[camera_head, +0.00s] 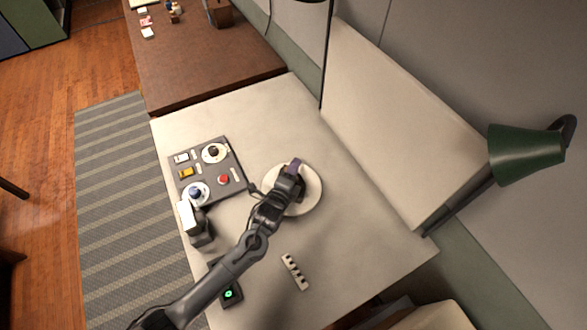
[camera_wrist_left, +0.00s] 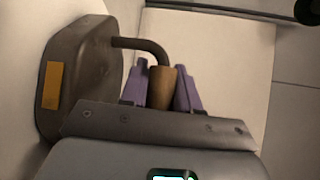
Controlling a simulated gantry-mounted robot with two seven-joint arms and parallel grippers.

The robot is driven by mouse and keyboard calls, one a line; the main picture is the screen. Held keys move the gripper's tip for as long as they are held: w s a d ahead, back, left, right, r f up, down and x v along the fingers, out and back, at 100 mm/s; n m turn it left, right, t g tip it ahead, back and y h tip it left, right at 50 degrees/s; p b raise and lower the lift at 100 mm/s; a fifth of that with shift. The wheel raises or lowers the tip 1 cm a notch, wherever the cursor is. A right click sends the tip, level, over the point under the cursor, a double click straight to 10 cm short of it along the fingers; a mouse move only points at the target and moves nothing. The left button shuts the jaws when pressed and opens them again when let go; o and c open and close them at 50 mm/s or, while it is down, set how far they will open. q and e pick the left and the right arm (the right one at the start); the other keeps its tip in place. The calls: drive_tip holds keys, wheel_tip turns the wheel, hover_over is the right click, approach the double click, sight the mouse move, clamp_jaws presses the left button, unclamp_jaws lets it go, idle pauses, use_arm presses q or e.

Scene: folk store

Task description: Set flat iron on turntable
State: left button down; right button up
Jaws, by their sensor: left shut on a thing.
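The turntable (camera_head: 311,198) is a round pale disc on the white table in the head view. My left gripper (camera_head: 293,168) is over the disc and hides part of it. In the left wrist view, the flat iron (camera_wrist_left: 88,62) has a dark brown body with an orange label and a bent metal arm leading to a wooden grip (camera_wrist_left: 162,88). The purple fingers of my left gripper (camera_wrist_left: 162,90) are closed on either side of that grip. In the head view the iron is mostly hidden by the gripper; I cannot tell whether it touches the disc. My right gripper is not in view.
A dark control panel (camera_head: 236,158) with dials and buttons lies left of the disc. A green lamp (camera_head: 525,154) is at right.

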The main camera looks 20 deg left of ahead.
use_arm(q)
drive_tip(key=c, duration=1.2)
unclamp_jaws()
drive_tip(key=o, duration=0.4)
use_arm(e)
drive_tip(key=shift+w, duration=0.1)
